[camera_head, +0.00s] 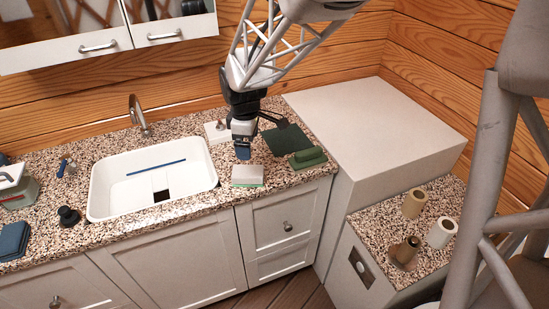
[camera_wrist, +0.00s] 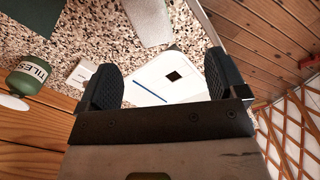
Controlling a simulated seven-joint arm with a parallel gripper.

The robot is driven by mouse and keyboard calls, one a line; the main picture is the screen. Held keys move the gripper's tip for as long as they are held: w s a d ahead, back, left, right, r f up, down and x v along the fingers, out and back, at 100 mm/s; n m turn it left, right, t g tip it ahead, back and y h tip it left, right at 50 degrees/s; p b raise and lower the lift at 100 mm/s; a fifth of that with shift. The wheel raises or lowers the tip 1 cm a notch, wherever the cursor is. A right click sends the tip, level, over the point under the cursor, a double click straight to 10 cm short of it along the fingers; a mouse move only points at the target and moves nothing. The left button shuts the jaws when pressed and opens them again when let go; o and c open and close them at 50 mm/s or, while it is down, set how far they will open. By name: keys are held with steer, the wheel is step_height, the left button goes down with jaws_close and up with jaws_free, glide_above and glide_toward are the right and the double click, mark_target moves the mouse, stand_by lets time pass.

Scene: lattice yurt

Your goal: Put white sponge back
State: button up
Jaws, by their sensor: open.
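The white sponge (camera_head: 248,174), pale on top with a green lower layer, lies flat on the speckled counter near its front edge, right of the sink. A pale slab at the top of the wrist view (camera_wrist: 148,20) appears to be the same sponge. My gripper (camera_head: 243,152) hangs just above and behind the sponge in the head view, apart from it. In the wrist view my gripper (camera_wrist: 158,82) is open, with nothing between its two dark fingers. The sink shows beyond them.
The white sink (camera_head: 151,180) is left of my gripper. A dark green cloth (camera_head: 287,140) and a green object (camera_head: 307,158) lie to the right. A green labelled bottle (camera_wrist: 30,76) stands near the wall. A raised white block (camera_head: 380,125) bounds the counter's right end.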

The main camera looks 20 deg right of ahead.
steer(key=s+r+m, duration=0.3)
steer(key=s+m, duration=0.1)
steer(key=s, duration=0.4)
steer(key=s+r+m+t, duration=0.1)
steer(key=s+r+m, duration=0.3)
steer(key=s, duration=0.5)
steer(key=s+r+m+t, duration=0.1)
steer(key=s+r+m, duration=0.3)
steer(key=s, duration=0.4)
steer(key=shift+s+d, duration=0.2)
steer(key=shift+s, duration=0.15)
steer(key=shift+r, duration=0.1)
